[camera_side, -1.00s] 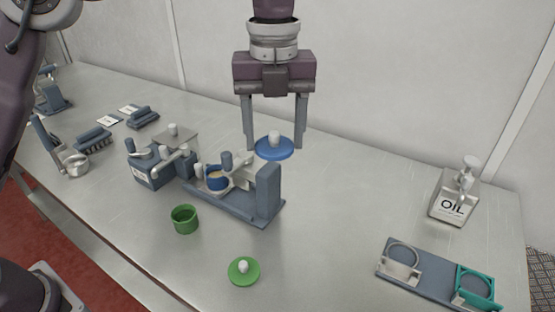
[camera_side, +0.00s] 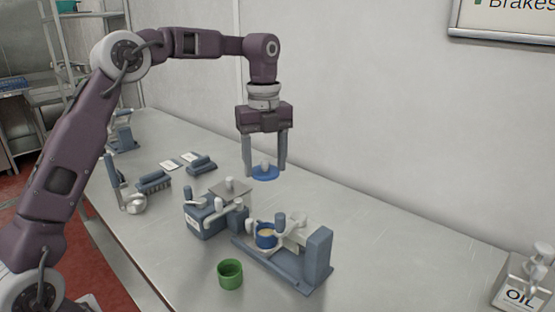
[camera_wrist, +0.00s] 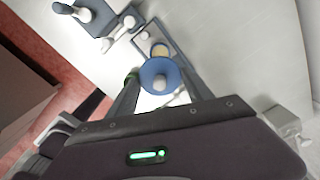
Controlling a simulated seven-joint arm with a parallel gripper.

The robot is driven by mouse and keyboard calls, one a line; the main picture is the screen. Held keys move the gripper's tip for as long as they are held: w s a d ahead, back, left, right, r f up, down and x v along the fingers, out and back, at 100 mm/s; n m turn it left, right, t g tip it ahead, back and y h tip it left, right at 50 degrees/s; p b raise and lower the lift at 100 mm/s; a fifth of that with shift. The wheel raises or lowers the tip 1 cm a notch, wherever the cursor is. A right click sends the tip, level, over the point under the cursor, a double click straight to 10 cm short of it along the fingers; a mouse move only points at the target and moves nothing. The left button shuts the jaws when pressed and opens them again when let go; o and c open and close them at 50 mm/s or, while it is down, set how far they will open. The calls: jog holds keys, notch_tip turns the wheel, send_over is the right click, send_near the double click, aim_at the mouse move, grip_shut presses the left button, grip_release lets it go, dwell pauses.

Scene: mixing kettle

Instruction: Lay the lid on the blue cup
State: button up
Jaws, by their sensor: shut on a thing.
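The blue lid (camera_side: 263,175), a round disc with a pale knob, hangs level in my gripper (camera_side: 265,167), which is shut on it. The wrist view shows the lid (camera_wrist: 147,73) between the fingers. The blue cup (camera_side: 263,243) stands upright and open with tan contents, in a grey-blue fixture. The lid is clear of the cup, appearing above and behind it in the side view. In the wrist view the cup shows just beyond the lid's edge and is partly hidden by it.
A green cup (camera_side: 230,275) stands in front of the fixture (camera_side: 317,258). A grey-blue device with levers (camera_side: 203,220) stands left of the fixture. An oil dispenser (camera_side: 521,287) is at the right edge. The table right of and behind the fixture is clear.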

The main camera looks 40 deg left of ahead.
notch_tip(320, 180, down, 15)
jog(key=shift+r, duration=0.1)
dwell(0.4)
jog(key=shift+f, duration=0.55)
dwell(1.2)
jog(key=o, duration=1.4)
jog(key=shift+r, duration=0.1)
jog(key=shift+c, duration=0.4)
notch_tip(320, 180, up, 7)
